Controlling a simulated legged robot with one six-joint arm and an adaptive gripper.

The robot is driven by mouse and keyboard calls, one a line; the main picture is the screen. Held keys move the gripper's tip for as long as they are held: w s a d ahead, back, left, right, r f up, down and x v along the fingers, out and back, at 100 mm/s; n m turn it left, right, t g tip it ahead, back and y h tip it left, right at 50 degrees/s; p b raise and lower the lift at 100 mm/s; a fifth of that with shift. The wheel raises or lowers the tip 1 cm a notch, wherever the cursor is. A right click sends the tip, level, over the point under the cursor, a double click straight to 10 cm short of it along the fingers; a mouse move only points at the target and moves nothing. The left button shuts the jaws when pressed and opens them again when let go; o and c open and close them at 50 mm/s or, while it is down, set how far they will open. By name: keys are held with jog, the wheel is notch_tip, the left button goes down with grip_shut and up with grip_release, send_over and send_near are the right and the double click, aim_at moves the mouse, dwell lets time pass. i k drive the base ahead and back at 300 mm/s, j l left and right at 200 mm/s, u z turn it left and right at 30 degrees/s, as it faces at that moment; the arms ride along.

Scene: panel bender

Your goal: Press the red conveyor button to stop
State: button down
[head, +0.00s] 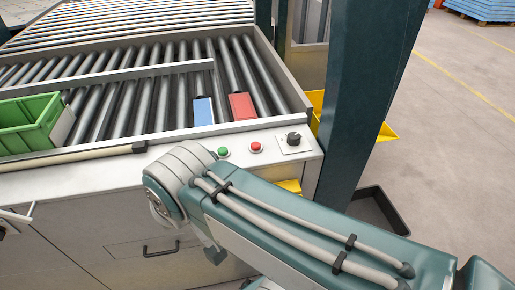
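The red conveyor button (256,147) is a small round knob on the pale control strip (85,177) at the front edge of the roller conveyor. A green button (223,152) sits to its left, and a black rotary knob (293,139) on a light plate sits to its right. The red button shows clear, just above my teal arm in the picture. My arm reaches in from the lower right, and its grey joint is in front of the strip, left of the buttons. I cannot make out my gripper.
A green bin (28,124), a blue box (203,111) and a red box (242,106) are on the rollers (140,105). A dark teal post (360,95) stands right of the controls. A yellow bin (386,132) is behind it. Open floor (455,140) lies at right.

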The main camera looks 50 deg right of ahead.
aim_at(255, 146)
jog(key=k+l+z, duration=0.15)
jog(key=z, duration=1.2)
